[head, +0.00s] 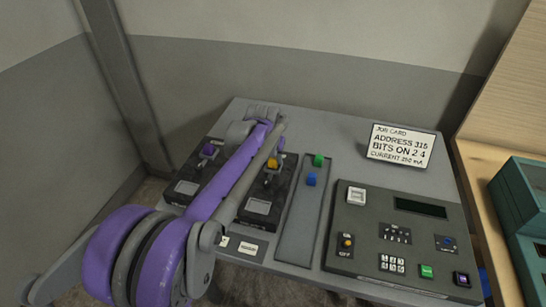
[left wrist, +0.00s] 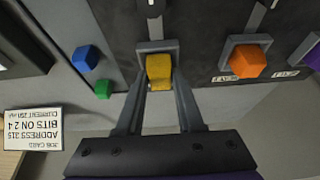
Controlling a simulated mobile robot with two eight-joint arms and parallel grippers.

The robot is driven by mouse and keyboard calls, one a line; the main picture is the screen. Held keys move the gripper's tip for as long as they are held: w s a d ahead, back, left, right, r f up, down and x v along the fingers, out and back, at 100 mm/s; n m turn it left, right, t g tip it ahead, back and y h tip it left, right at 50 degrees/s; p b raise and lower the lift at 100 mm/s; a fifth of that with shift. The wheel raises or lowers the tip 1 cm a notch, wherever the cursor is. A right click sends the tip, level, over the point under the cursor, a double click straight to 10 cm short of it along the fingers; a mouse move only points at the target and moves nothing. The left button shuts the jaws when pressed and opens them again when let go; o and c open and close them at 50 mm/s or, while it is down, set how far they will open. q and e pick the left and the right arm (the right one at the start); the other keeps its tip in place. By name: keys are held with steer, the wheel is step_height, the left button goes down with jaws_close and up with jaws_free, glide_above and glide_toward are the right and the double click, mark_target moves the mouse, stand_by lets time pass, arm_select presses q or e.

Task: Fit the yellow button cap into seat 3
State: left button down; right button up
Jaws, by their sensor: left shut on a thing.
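The yellow button cap (left wrist: 159,68) is between the two fingers of my left gripper (left wrist: 159,86), which is shut on it. The cap is over a grey square seat frame (left wrist: 157,46) on the dark panel; I cannot tell whether it is fully down in it. In the head view the yellow cap (head: 272,164) shows beside my left arm, whose gripper is largely hidden. An orange cap (left wrist: 248,62) sits in the neighbouring seat, and a purple cap (head: 208,150) is farther left in the head view. The seat labels are too small to read. My right gripper is not in view.
A green cap (head: 318,160) and a blue cap (head: 311,180) lie on the grey strip (head: 298,230) right of the dark panels. A control panel (head: 400,245) with display and switches stands farther right. A job card (head: 400,146) is at the back; a teal box (head: 522,205) is right.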

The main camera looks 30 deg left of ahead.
arm_select(q)
steer(key=shift+f, duration=0.4)
stand_by(0.3)
steer(key=shift+c, duration=2.3)
jaws_free()
steer(key=shift+r, duration=0.15)
steer(key=a+v, duration=0.1)
steer(key=v, duration=0.9)
steer(key=shift+s+d+r, duration=0.2)
steer(key=shift+s+d, duration=0.05)
steer(key=shift+d, duration=0.25)
